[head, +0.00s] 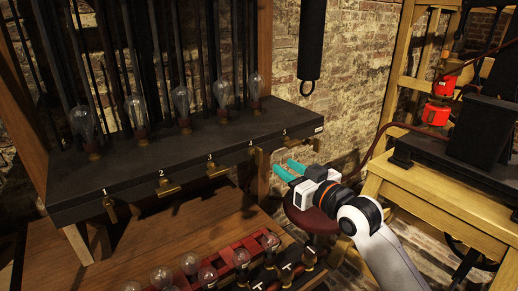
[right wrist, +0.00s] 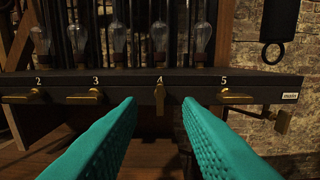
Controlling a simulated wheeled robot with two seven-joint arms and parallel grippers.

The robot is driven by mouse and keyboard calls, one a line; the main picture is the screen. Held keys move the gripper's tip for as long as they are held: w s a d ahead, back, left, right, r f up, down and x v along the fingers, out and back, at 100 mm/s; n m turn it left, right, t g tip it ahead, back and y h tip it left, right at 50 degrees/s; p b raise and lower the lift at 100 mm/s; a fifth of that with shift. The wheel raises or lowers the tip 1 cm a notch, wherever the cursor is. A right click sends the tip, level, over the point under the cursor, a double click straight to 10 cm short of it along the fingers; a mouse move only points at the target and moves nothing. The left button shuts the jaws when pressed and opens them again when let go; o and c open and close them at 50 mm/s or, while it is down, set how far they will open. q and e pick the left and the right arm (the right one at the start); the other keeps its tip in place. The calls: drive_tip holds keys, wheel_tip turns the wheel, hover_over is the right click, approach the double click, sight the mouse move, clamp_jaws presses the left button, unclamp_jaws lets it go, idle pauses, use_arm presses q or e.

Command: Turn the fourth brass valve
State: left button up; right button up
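The fourth brass valve (right wrist: 160,97) hangs with its handle pointing down under the label 4, in the right wrist view. It also shows in the head view (head: 258,156) on the front of the dark shelf. My right gripper (head: 285,170) has teal fingers and is open and empty, in front of the shelf. In the right wrist view the valve appears between the fingertips (right wrist: 160,100), beyond them, with no visible contact. Valves two (right wrist: 25,97), three (right wrist: 83,97) and five (right wrist: 240,104) have sideways handles. Valve one (head: 110,209) points down.
Several glass bulbs (head: 185,105) stand on the dark shelf (head: 150,165) above the valves. A wooden bench (head: 440,195) with red devices (head: 436,112) is at right. A black cylinder (head: 311,40) hangs by the brick wall.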

sight(262, 150)
drive_tip(key=p+x, duration=0.1)
drive_tip(key=x, duration=1.1)
drive_tip(key=shift+r+p, duration=0.1)
drive_tip(key=shift+p, duration=0.25)
drive_tip(key=shift+c, duration=0.3)
clamp_jaws()
